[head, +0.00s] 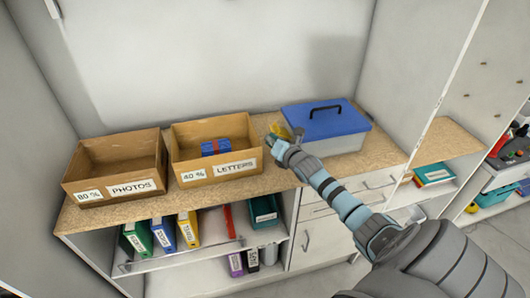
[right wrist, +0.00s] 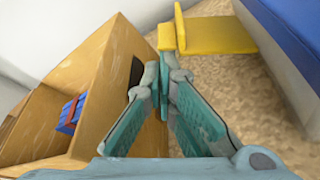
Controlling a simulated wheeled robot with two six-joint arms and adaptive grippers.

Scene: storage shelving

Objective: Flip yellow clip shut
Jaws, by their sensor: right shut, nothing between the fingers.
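The yellow clip (head: 281,130) is on the left side of a clear storage box (head: 335,146) with a blue lid (head: 325,120). In the right wrist view the clip (right wrist: 217,36) sticks out from the blue lid (right wrist: 290,40), with a bent lip at its outer end. My right gripper (head: 271,138) is at the clip, in front of it. In the right wrist view its fingers (right wrist: 168,65) are shut and empty, with the tips at the clip's outer lip; I cannot tell if they touch. My left gripper is out of view.
A cardboard LETTERS box (head: 190,171) with a blue item inside stands left of the gripper, close beside it. A PHOTOS box (head: 115,188) stands farther left. Binders (head: 162,235) fill the shelf below. A wall rises behind the counter (head: 375,158).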

